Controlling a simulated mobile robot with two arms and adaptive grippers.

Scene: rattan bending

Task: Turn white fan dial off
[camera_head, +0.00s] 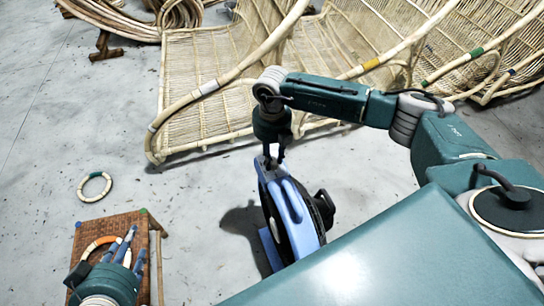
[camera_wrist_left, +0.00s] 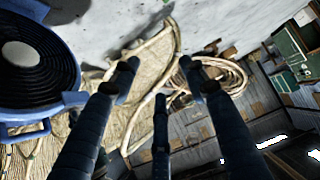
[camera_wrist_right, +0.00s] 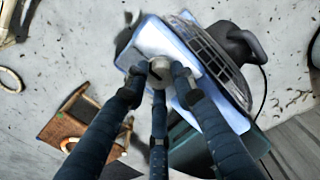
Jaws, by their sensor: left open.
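The blue fan (camera_head: 285,214) with a dark grille stands on the floor below my right arm. Its top housing also shows in the right wrist view (camera_wrist_right: 158,38), with the round white dial (camera_wrist_right: 160,72) on it. My right gripper (camera_head: 270,160) points down at the top of the fan. In the right wrist view its fingertips (camera_wrist_right: 159,78) are drawn in against the sides of the dial. The dial's marking cannot be read. My left gripper (camera_head: 122,248) is open and empty at the lower left, above a small woven stool (camera_head: 133,222).
Large rattan frames (camera_head: 205,115) fill the back. A rattan ring (camera_head: 95,187) lies on the floor at left, and another ring (camera_head: 100,245) lies on the stool. Open grey floor lies between stool and fan.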

